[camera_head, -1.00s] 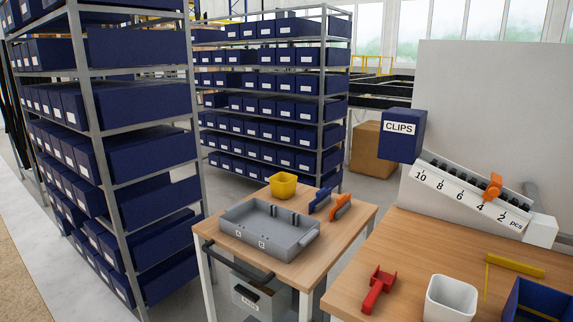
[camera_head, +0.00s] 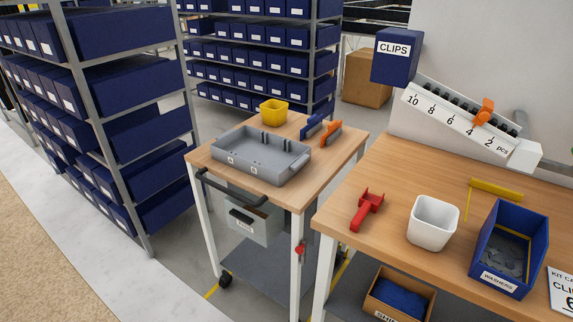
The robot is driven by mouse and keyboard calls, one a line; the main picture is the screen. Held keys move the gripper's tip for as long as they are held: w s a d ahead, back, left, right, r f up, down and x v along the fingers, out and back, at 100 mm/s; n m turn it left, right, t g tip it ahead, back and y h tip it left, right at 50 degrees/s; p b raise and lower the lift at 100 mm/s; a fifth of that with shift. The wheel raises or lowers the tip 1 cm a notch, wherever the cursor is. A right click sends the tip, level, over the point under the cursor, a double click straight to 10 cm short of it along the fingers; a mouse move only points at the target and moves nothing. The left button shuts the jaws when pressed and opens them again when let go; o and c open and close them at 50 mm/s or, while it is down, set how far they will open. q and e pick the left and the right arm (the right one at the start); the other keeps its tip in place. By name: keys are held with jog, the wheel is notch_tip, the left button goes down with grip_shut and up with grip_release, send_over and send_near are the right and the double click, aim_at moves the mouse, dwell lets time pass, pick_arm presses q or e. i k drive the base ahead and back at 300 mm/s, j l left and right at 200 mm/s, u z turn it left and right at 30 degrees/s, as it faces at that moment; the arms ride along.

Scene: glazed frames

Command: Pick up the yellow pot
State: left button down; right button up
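The yellow pot (camera_head: 273,112) stands upright at the far edge of a small wooden-topped cart (camera_head: 292,194), behind a grey tray. It looks like a small open box with a flared rim. Nothing touches it that I can see. Neither of my grippers shows in the head view.
The grey tray (camera_head: 302,160) fills the cart's front left. A blue tool (camera_head: 312,127) and an orange tool (camera_head: 327,136) lie right of the pot. A workbench (camera_head: 391,188) on the right holds a red scoop (camera_head: 367,209), a white container (camera_head: 433,223) and a blue bin (camera_head: 490,279). Shelving stands left.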

aim_at(273, 112)
jog(key=z, duration=0.4)
jog(key=i+j+z, duration=0.15)
jog(key=j+z, duration=0.25)
jog(key=i+j+z, duration=0.15)
jog(key=j+z, duration=0.25)
jog(key=i+j+z, duration=0.1)
jog(key=j+z, duration=0.2)
jog(key=z, duration=0.15)
jog(key=j+z, duration=0.4)
